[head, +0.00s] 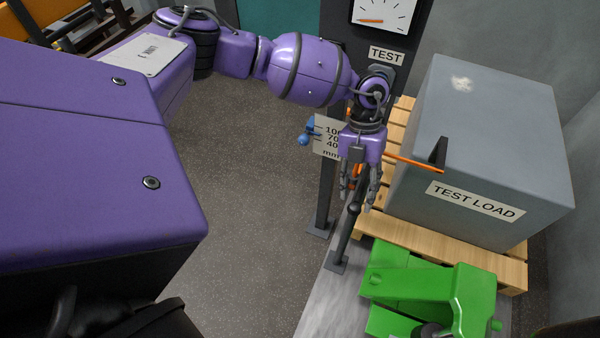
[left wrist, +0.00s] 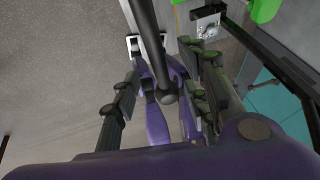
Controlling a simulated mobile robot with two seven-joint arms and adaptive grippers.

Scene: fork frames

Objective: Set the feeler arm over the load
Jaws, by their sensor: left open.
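The orange feeler arm (head: 410,161) runs right from behind my left gripper and ends in a black plate (head: 439,153). My right gripper is out of view.
The load sits on a wooden pallet (head: 430,232). A green machine (head: 430,285) stands in front of it. A mm scale plate (head: 327,135) with a blue knob (head: 304,138) is left of the gripper. A dial (head: 384,15) hangs behind. Bare floor (head: 250,200) lies to the left.

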